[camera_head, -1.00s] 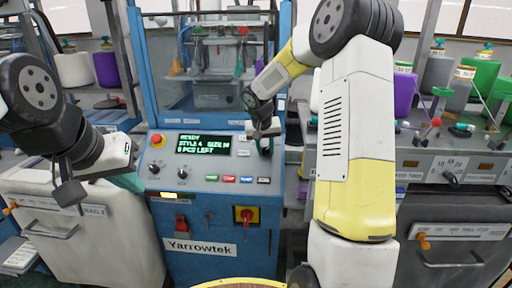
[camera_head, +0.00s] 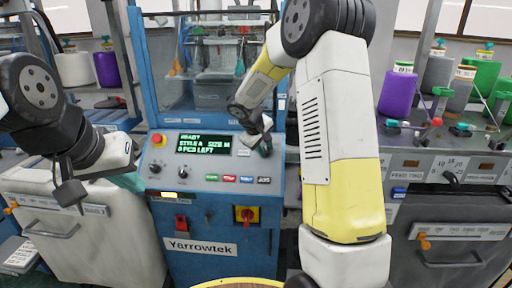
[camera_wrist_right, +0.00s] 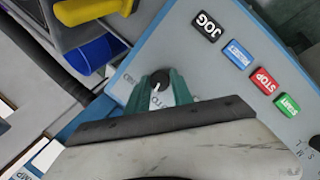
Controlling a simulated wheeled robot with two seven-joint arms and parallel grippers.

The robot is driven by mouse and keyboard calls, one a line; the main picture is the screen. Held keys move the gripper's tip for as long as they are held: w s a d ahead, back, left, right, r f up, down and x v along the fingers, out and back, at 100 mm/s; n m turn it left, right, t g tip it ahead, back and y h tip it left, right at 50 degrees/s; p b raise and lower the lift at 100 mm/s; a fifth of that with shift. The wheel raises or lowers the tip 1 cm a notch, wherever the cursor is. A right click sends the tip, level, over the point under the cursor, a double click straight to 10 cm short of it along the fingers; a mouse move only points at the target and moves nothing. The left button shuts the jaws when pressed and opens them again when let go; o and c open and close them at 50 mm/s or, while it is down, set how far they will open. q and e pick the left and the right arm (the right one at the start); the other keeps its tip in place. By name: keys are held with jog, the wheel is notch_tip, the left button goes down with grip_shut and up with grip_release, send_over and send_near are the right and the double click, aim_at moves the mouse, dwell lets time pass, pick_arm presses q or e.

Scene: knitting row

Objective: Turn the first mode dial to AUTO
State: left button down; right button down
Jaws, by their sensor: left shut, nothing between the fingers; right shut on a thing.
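In the right wrist view a small black dial (camera_wrist_right: 160,78) with a white pointer line sits on the blue-grey panel. The green fingertips of my right gripper (camera_wrist_right: 162,92) are shut on it, one on each side. In the head view my right gripper (camera_head: 262,147) is at the right side of the machine's control panel (camera_head: 215,168), and the arm partly hides the dial. My left gripper (camera_head: 130,182) is shut and empty, left of the panel, over the white bin.
Two other black knobs (camera_head: 169,171) sit at the panel's left, below a red emergency button (camera_head: 157,139) and a lit display (camera_head: 204,145). JOG (camera_wrist_right: 206,26), RESET, STOP and START buttons lie near my right gripper. A second machine (camera_head: 450,165) stands at the right.

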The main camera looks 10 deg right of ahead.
jog(key=shift+n+h, duration=0.3)
jog(key=shift+n, duration=1.2)
jog(key=shift+t, duration=0.3)
jog(key=c, duration=1.1)
grip_release()
jog(key=shift+s, duration=0.1)
jog(key=v, duration=0.7)
jog(key=shift+s+a+r, duration=0.15)
jog(key=shift+a+r, duration=0.05)
jog(key=shift+r, duration=0.1)
